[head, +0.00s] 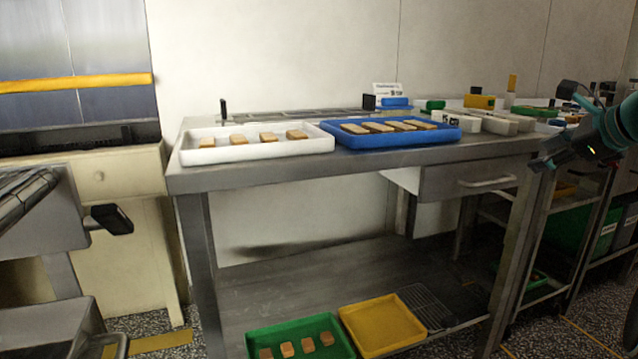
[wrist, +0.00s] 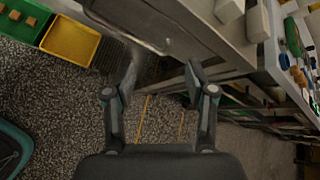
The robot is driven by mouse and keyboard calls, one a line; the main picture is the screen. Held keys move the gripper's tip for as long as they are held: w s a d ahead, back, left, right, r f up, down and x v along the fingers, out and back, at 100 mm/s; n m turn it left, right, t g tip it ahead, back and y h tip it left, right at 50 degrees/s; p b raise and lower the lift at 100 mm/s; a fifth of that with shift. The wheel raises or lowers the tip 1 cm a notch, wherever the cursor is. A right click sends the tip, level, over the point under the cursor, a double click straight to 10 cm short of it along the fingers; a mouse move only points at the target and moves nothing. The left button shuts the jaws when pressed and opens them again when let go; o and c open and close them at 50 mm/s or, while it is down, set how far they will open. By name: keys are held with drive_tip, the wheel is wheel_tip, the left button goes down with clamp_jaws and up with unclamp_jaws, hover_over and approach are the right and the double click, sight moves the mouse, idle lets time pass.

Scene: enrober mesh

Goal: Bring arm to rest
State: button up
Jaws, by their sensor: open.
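My gripper shows in the wrist view (wrist: 160,85) with its two fingers spread apart and nothing between them. Speckled floor and the edge of the steel table show beyond the fingers. In the head view my arm (head: 612,128) comes in at the right edge, beside the right end of the steel table (head: 350,162). The fingertips there are small and dark, so I read the opening from the wrist view. The gripper touches nothing that I can see.
On the table stand a white tray (head: 205,157) and a blue tray (head: 385,142), each holding several biscuit-like pieces. A green tray (head: 262,333) and a yellow tray (head: 382,325) lie on the lower shelf. Shelving with a green crate (head: 572,218) stands at right.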

drive_tip(key=s+a+f+n+g+h+p, duration=0.1)
drive_tip(key=s+a+f+n+g, duration=0.1)
drive_tip(key=s+a+f+n, duration=0.35)
drive_tip(key=s+a+f+n+g+h+p, duration=0.1)
drive_tip(key=s+a+f+n+g, duration=0.25)
drive_tip(key=f+n, duration=0.4)
drive_tip(key=s+a+f+n+p, duration=0.2)
drive_tip(key=s+a+f+n, duration=0.2)
drive_tip(key=s+a+n, duration=0.2)
drive_tip(key=s+a+f+n+p, duration=0.3)
drive_tip(key=s+a+n, duration=0.3)
drive_tip(key=s+a, duration=0.5)
drive_tip(key=shift+s+a+f+h, duration=0.2)
drive_tip(key=shift+s+f+h, duration=0.1)
drive_tip(key=shift+s+f, duration=0.1)
